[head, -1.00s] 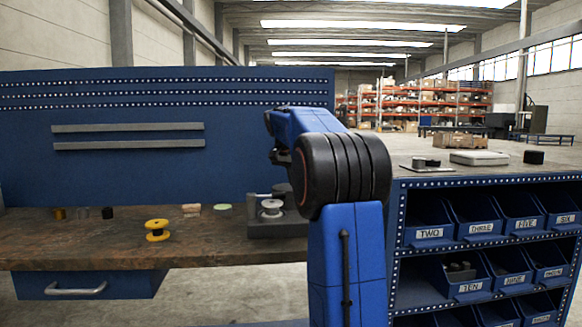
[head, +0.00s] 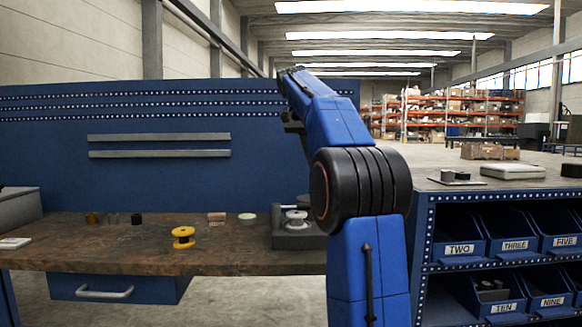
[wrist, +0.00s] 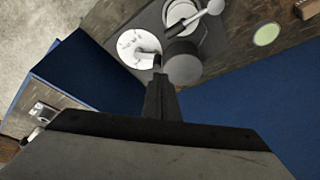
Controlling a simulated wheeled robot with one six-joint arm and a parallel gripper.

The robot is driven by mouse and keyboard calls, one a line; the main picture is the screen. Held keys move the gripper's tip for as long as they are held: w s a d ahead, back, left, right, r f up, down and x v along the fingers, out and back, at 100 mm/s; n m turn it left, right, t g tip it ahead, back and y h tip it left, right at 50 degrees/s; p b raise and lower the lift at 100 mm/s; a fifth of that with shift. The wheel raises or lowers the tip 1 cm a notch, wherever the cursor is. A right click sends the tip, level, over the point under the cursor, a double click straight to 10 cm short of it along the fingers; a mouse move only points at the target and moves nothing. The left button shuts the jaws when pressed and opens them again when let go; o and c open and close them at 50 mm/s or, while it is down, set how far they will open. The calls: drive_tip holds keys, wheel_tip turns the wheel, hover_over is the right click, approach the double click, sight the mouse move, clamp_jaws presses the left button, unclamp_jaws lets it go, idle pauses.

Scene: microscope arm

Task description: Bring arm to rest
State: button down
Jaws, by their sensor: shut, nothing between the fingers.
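My blue arm stands in front of the bench in the head view, with its forearm angled up and to the left from the black elbow joint. My gripper (wrist: 159,82) shows in the wrist view with its dark fingers together and nothing between them. In the head view it is mostly hidden behind the forearm. Beyond the fingertips in the wrist view lies a grey device (wrist: 205,58) with white discs and a dark round knob. The same grey device (head: 292,238) stands at the bench's right end in the head view, partly hidden by my arm.
A yellow spool (head: 183,237) and several small parts stand on the brown bench top (head: 120,245). A blue pegboard (head: 60,150) with two grey rails rises behind. A blue cabinet (head: 428,225) with labelled bins stands at right. Clear floor shows below the bench.

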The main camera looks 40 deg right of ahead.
drive_tip(key=shift+a, duration=0.1)
drive_tip(key=s+a+f+n+t+y, duration=0.1)
drive_tip(key=s+a+f+n, duration=0.3)
drive_tip(key=s+a+f, duration=0.5)
drive_tip(key=s+a+f+n+t+y, duration=0.1)
drive_tip(key=s+a+f+n, duration=0.4)
drive_tip(key=a, duration=0.8)
drive_tip(key=s+a+f+n+t+y, duration=0.1)
drive_tip(key=s+a+f+n, duration=0.2)
drive_tip(key=s+f, duration=0.6)
drive_tip(key=s+a+f+n+y, duration=0.1)
drive_tip(key=s+a+f+n, duration=0.2)
drive_tip(key=s+a+f, duration=0.5)
wheel_tip(320, 180, down, 7)
drive_tip(key=shift+s+f+t, duration=0.1)
drive_tip(key=shift+s+t, duration=0.3)
drive_tip(key=shift+s, duration=0.5)
